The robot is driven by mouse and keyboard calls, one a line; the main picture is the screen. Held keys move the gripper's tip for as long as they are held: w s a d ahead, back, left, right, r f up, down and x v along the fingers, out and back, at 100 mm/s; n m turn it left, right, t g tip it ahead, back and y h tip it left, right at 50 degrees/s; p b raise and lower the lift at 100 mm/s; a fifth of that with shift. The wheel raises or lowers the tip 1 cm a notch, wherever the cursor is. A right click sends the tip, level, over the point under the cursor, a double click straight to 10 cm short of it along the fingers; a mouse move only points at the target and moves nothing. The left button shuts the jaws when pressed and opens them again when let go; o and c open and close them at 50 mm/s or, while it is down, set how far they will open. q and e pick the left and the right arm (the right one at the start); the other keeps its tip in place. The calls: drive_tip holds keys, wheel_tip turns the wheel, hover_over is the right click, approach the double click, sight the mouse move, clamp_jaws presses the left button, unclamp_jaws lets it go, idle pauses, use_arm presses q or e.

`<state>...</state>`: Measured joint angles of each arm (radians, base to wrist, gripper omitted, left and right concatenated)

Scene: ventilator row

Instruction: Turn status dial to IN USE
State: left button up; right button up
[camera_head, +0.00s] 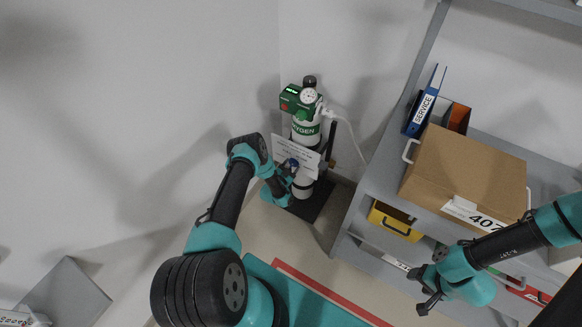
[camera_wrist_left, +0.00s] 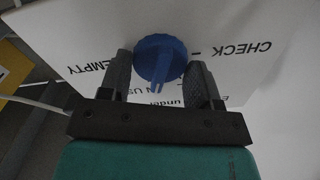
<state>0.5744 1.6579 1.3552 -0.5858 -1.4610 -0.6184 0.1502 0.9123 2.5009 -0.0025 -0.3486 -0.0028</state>
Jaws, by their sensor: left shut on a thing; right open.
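The blue status dial (camera_wrist_left: 160,58) sits on a white card with printed words in the left wrist view. My left gripper (camera_wrist_left: 161,78) has one finger on each side of it and is shut on it. The dial's pointer is toward the bottom of that view, near the partly covered words "IN USE". "EMPTY" is at left and "CHECK" at right, both slanted. In the head view the white card (camera_head: 296,153) hangs on the oxygen cylinder (camera_head: 306,131), with my left gripper (camera_head: 289,168) at its lower part. My right gripper (camera_head: 425,287) is open and empty before the shelf.
A grey shelf unit (camera_head: 375,178) stands at right with a cardboard box (camera_head: 465,172), binders and a yellow bin (camera_head: 393,222). A green regulator (camera_head: 297,99) with a gauge and pale hose tops the cylinder. The wall is close behind the cylinder.

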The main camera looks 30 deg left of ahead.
use_arm(q)
drive_tip(key=shift+m, duration=1)
drive_tip(key=o, duration=0.9)
drive_tip(key=shift+s, duration=0.1)
drive_tip(key=s, duration=1.7)
drive_tip(key=shift+s, duration=0.15)
